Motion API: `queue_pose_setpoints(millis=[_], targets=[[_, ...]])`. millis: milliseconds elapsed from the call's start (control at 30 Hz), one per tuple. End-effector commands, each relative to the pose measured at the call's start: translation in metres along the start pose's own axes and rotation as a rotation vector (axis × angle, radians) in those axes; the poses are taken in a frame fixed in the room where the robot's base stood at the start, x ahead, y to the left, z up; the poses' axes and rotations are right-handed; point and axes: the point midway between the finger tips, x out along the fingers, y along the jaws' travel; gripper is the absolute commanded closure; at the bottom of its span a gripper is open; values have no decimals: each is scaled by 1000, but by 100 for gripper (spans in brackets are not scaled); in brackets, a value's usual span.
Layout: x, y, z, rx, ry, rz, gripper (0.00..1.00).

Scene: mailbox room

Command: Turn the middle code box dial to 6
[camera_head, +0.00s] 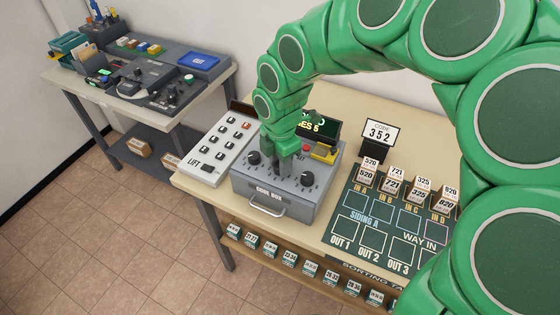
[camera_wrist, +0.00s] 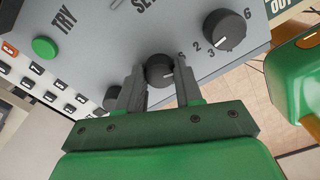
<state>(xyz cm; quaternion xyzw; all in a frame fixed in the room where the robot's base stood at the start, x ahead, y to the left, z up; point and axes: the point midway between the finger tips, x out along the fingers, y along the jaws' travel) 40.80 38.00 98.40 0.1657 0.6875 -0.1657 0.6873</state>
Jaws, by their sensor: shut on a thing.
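The grey code box (camera_head: 262,187) stands on the near-left part of the table. My gripper (camera_head: 285,157) reaches down onto its sloped face and hides the middle dial in the head view. In the wrist view my gripper (camera_wrist: 159,78) is shut on the dark middle dial (camera_wrist: 160,69), one finger on each side. A pale pointer line shows on that dial; the number it points at is hidden or too small to tell. The left dial (camera_head: 254,158) and right dial (camera_head: 307,179) stand on either side. The right dial also shows in the wrist view (camera_wrist: 225,29), with numbers around it.
A green-lettered display (camera_head: 318,128), a red button and a yellow part sit behind my gripper. A LIFT panel (camera_head: 213,150) stands left of the box. A second table (camera_head: 135,118) holds other devices.

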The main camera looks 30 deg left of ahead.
Motion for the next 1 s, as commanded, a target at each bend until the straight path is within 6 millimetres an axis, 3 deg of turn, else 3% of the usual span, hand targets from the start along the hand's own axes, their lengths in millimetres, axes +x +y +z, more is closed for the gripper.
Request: queue_pose_setpoints(millis=[200, 233, 367, 767, 1000], targets=[[0, 0, 1, 1, -2, 0, 95], [0, 0, 1, 1, -1, 0, 60], [0, 0, 0, 1, -1, 0, 40], [-3, 0, 0, 1, -1, 1, 39], [-27, 1, 0, 2, -2, 2, 39]])
